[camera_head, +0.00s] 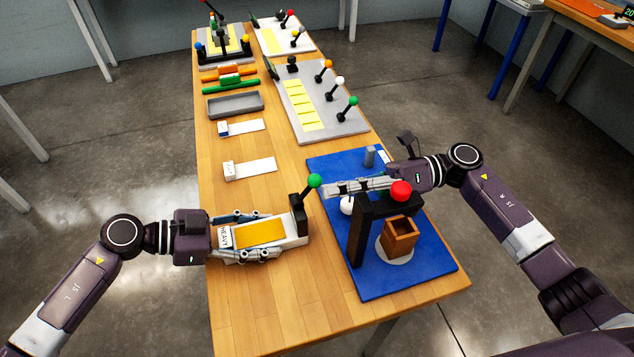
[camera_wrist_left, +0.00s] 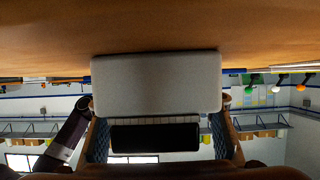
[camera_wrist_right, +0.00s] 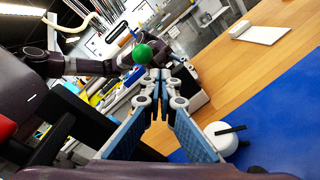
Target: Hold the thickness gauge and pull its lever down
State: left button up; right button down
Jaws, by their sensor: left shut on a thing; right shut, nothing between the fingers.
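The thickness gauge (camera_head: 292,240) is a pale body with a yellow plate, a label reading "HEAVY" and a dark upright at its right end. Its lever, with a green ball (camera_head: 314,181), sticks up and leans right. My left gripper (camera_head: 268,234) is shut around the gauge body from both long sides; its pale end (camera_wrist_left: 155,85) fills the middle of the left wrist view. My right gripper (camera_head: 323,190) is shut and empty, its tips close beside the lever just below the ball. In the right wrist view the green ball (camera_wrist_right: 141,53) appears just beyond the tips; contact is unclear.
A blue mat (camera_head: 425,275) under my right gripper carries a black frame (camera_head: 360,235) with a red knob (camera_head: 400,190), a wooden box (camera_head: 398,238) and a white ball (camera_head: 347,205). Labelled white blocks, a grey tray (camera_head: 235,104) and lever panels stand farther back.

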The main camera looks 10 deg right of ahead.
aim_at(303, 192)
dwell(0.5)
jog(key=shift+a+r, duration=0.25)
jog(key=shift+a, duration=0.05)
jog(key=shift+s+a+r, duration=0.1)
jog(key=shift+a+r, duration=1.15)
jog(key=shift+a, duration=0.15)
jog(key=shift+s+a+r, duration=0.1)
jog(key=shift+a+r, duration=1.15)
jog(key=shift+a, duration=0.15)
dwell(3.8)
jog(key=shift+d+f, duration=0.1)
dwell(0.4)
